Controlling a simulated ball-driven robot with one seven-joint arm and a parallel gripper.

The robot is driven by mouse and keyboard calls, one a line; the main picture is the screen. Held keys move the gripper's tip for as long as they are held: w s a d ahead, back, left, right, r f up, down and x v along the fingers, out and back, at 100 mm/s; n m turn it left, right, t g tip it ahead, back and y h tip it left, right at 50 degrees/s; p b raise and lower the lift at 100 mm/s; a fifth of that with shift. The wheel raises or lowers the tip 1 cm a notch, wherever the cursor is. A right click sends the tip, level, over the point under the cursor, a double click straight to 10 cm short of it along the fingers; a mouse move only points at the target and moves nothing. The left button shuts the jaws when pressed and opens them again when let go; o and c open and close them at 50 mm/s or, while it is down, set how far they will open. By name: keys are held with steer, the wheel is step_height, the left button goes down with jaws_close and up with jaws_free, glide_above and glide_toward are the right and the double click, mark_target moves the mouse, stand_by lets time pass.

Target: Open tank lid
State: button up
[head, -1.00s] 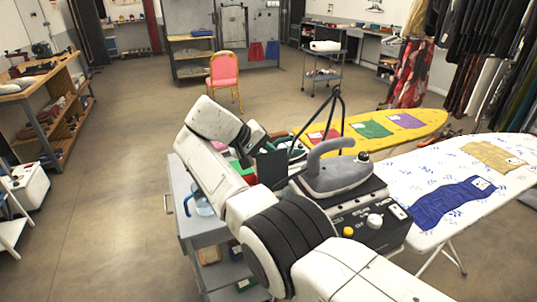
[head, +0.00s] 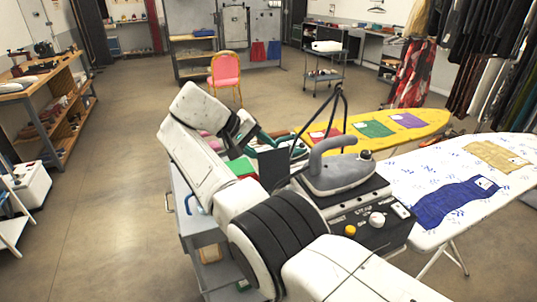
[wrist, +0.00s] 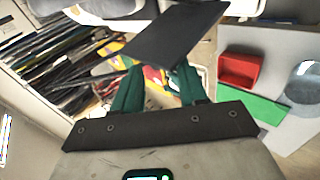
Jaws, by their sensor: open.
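The steam station (head: 372,222) is a black box with knobs, standing on a grey cart, with a grey iron (head: 342,170) on top. A dark flat panel (head: 273,166) stands up at its left edge, and a dark plate (wrist: 175,35) crosses the upper middle of the wrist view. It looks like the tank lid, raised, but I cannot be sure. My gripper (wrist: 157,88) has green fingers, spread apart with nothing clearly held between them. The plate lies just beyond the fingertips in the wrist view; I cannot tell whether they touch. My arm hides part of the station.
The grey cart (head: 205,238) also carries a red tray (wrist: 240,68), a green sheet (wrist: 250,106) and a clear blue-tinted container (wrist: 303,82). A white ironing board (head: 400,187) and a yellow board (head: 435,117) stand to the right. Open floor (head: 110,190) lies to the left.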

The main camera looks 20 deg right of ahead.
steer(key=b+v, duration=0.1)
steer(key=v, duration=0.5)
steer(key=shift+a+r, duration=0.25)
steer(key=shift+a, duration=0.05)
